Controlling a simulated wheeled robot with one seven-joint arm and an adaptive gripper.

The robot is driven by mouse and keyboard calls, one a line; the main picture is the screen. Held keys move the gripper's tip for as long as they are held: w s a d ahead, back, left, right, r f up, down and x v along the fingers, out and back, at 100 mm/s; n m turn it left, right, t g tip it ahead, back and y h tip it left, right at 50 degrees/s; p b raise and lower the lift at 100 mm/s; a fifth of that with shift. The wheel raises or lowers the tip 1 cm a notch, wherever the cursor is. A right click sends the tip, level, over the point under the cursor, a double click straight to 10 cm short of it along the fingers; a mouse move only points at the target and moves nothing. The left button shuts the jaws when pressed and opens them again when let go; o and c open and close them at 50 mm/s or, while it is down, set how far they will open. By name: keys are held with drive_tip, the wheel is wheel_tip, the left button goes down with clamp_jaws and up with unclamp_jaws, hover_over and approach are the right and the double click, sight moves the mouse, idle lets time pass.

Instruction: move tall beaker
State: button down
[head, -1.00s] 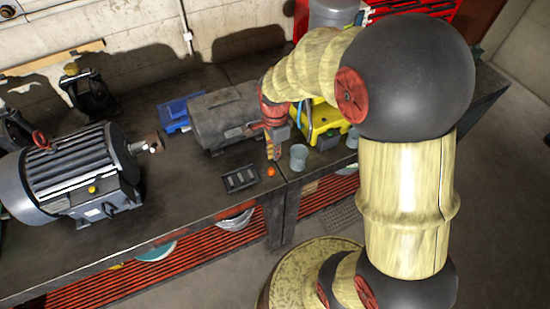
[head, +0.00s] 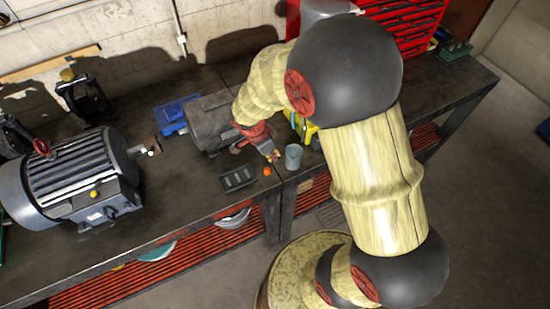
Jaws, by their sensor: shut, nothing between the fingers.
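A grey, cup-shaped beaker (head: 293,157) stands upright on the dark workbench near its front edge. My gripper (head: 274,156) is just left of the beaker, pointing down toward the bench. Its fingers look shut and empty. A narrow gap seems to separate them from the beaker, but I cannot tell whether they touch. My arm comes over from the right and covers part of the bench behind the beaker.
A small orange ball (head: 267,171) and a dark slotted tray (head: 238,179) lie in front of my gripper. A grey motor (head: 208,122) stands behind it, and a large finned motor (head: 75,180) at left. A yellow object (head: 308,131) is partly hidden by my arm.

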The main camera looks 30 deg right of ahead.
sight(287, 159)
drive_tip(key=x, duration=0.8)
drive_tip(key=shift+f, duration=0.15)
drive_tip(key=shift+d+b, duration=1.3)
drive_tip(key=shift+d, duration=0.6)
drive_tip(key=shift+w, duration=0.1)
